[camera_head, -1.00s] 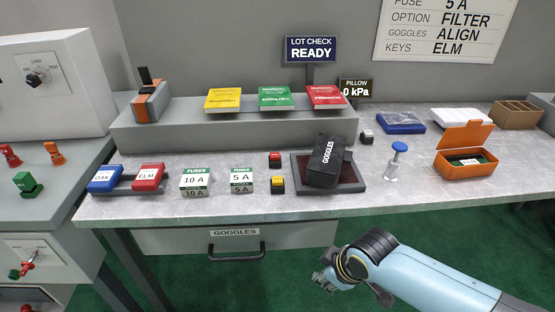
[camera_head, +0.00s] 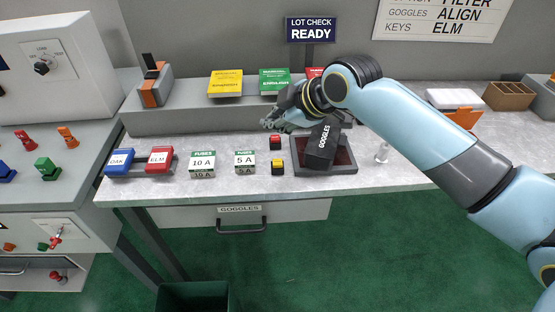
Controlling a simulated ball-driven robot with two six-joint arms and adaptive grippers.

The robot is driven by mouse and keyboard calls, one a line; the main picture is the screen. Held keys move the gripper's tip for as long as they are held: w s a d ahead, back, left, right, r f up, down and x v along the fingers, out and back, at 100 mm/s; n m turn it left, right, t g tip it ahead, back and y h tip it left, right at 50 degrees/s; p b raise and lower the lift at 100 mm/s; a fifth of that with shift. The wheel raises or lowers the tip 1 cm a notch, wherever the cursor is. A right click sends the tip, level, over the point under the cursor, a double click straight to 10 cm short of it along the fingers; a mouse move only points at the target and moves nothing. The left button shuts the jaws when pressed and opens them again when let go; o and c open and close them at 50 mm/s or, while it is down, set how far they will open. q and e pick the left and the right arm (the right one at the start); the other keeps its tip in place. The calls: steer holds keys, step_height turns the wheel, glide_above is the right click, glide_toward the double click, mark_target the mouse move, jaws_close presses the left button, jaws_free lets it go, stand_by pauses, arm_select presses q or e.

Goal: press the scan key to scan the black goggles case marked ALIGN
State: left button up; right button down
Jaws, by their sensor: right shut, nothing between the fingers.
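The black goggles case (camera_head: 322,148) lies tilted on the dark scan tray (camera_head: 347,168), with GOGGLES in white on its visible side; I cannot read ALIGN on it. A red key (camera_head: 276,143) and a yellow key (camera_head: 277,167) stand just left of the tray; I cannot read which is the scan key. My right gripper (camera_head: 270,125) is shut and empty, with its fingertips above and slightly behind the red key, apart from it as far as I can tell. My left gripper is out of view.
Two fuse boxes (camera_head: 202,165) and the blue and red key blocks (camera_head: 160,158) stand to the left. Manuals (camera_head: 226,83) lie on the raised shelf behind. The LOT CHECK sign (camera_head: 311,29) reads READY. My right arm covers part of the counter's right side.

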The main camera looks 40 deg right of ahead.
steer(key=b, duration=0.7)
glide_above(276, 164)
step_height(276, 164, down, 7)
steer(key=shift+f, duration=0.1)
steer(key=shift+w+f+b, duration=0.1)
steer(key=shift+f+b, duration=0.5)
steer(key=shift+f, duration=0.2)
stand_by(0.4)
steer(key=shift+f, duration=0.45)
steer(key=shift+f+b, duration=0.4)
steer(key=shift+f, duration=0.1)
stand_by(0.6)
stand_by(0.3)
steer(key=shift+r+p, duration=0.95)
steer(key=shift+p, duration=0.1)
